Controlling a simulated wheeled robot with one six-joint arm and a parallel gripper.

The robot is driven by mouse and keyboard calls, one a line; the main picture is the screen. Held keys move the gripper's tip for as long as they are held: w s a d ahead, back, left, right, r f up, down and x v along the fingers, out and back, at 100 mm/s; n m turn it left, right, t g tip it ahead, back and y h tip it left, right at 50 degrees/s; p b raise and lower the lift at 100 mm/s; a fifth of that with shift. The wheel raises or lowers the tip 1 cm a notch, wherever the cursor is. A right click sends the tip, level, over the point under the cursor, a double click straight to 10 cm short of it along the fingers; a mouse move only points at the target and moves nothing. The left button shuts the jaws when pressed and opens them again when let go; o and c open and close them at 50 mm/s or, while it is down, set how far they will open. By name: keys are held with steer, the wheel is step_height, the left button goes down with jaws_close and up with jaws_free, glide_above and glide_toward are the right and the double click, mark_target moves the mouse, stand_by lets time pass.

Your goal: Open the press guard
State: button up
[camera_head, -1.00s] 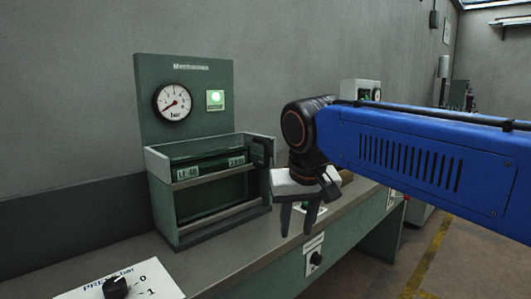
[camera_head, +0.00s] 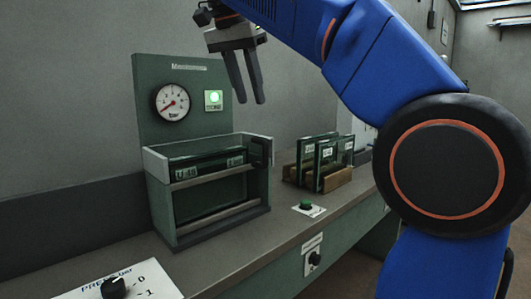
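The press (camera_head: 185,68) stands on the bench, a green back panel with a box-shaped front. The press guard seems to be the clear pane across the box front (camera_head: 212,196), between pale horizontal rails; whether it is shut is hard to tell. A dark handle-like block (camera_head: 259,152) sits at the box's upper right. Inside the box, a strip with white labels (camera_head: 208,168) shows behind the upper rail. My gripper (camera_head: 250,99) hangs above and right of the box, pointing down. Its two fingers are apart with nothing between them. It touches nothing.
A wooden rack (camera_head: 334,182) with glass panels stands right of the press. A green button (camera_head: 306,205) is on the bench top. A dark knob (camera_head: 314,258) is on the bench front, another (camera_head: 113,288) at lower left. A gauge (camera_head: 172,102) and green lamp (camera_head: 213,97) are on the back panel.

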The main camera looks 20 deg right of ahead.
mark_target(264, 144)
steer(key=x, duration=1.7)
steer(key=shift+w+d+f, duration=0.1)
steer(key=shift+c, duration=0.4)
jaws_close()
